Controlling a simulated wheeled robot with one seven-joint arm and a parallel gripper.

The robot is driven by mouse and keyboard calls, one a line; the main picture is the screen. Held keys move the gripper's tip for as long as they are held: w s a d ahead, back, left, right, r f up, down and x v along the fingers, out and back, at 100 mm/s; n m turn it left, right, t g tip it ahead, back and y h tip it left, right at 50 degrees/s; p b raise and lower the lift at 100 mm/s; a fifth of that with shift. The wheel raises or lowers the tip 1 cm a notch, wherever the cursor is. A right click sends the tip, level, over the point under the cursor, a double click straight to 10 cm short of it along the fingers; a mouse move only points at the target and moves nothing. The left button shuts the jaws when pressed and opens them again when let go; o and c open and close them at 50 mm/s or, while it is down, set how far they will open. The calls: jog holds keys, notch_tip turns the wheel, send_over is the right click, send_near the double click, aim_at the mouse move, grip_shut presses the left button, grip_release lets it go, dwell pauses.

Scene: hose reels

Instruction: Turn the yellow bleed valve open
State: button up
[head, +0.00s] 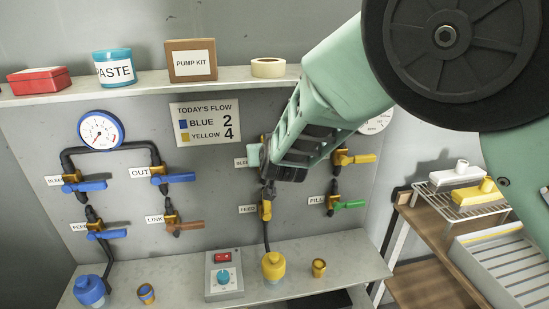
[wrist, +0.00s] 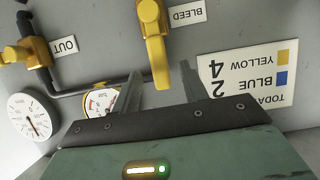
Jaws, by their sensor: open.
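The yellow bleed valve (wrist: 154,40) is at the top middle of the wrist view, beside its BLEED label (wrist: 187,13). Its long yellow handle runs down the picture, and its end lies between my two fingers. My gripper (wrist: 161,78) is open, one finger on each side of the handle's end, with gaps showing. I see no contact. In the head view my gripper (head: 267,172) is at the panel right of the partly covered BLEED label (head: 240,162). My arm hides most of the bleed valve there.
A yellow OUT valve (head: 355,158) is close on the right, the yellow FEED valve (head: 267,208) just below, and a green FILL handle (head: 349,204) lower right. Blue valves (head: 85,185) are on the left. A shelf (head: 150,83) runs above and a ledge (head: 330,262) below.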

jog(key=b+v, duration=0.1)
jog(key=v, duration=1.3)
jog(key=shift+b, duration=0.35)
jog(key=s+d+f+n+g, duration=0.1)
jog(key=s+d+f+g, duration=0.15)
jog(key=s, duration=0.25)
jog(key=s+d+f+n+g+y+b, duration=0.1)
jog(key=s+f+g, duration=0.15)
jog(key=s, duration=0.25)
jog(key=s+d+f+n+g, duration=0.1)
jog(key=s+d+f+g, duration=0.1)
jog(key=s+g, duration=0.25)
jog(key=s+d+f+n+g+h, duration=0.1)
jog(key=s+d+f+g+h, duration=0.2)
jog(key=s+d, duration=0.9)
jog(key=shift+s+d+h, duration=0.4)
jog(key=shift+s+h, duration=0.1)
jog(key=shift+h, duration=0.1)
jog(key=shift+g, duration=0.25)
jog(key=shift+c, duration=0.8)
jog(key=shift+d, duration=0.1)
